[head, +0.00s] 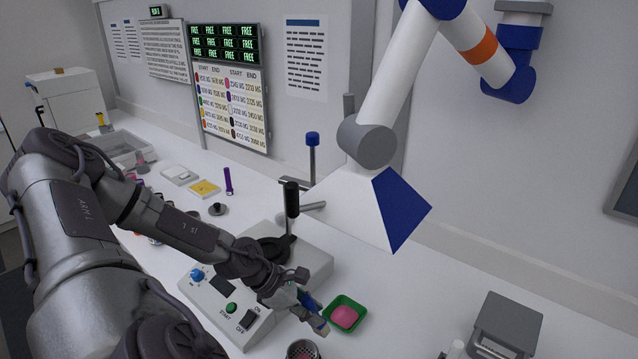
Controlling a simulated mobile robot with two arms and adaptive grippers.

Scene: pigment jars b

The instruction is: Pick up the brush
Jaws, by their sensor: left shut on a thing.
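My left gripper (305,306) is low over the front of the grey device, just left of a small green tray. It is shut on a slim thing with a blue part (319,325), which I take to be the brush. Most of it is hidden by the fingers, and I cannot tell whether its end touches anything. My right gripper is not in view.
The green tray (331,303) holds pink powder. A dark round cup (303,349) stands in front. The grey device (309,258) has buttons and a black-handled post. A white extraction hood (350,205) hangs above. A grey box (508,322) stands at the right.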

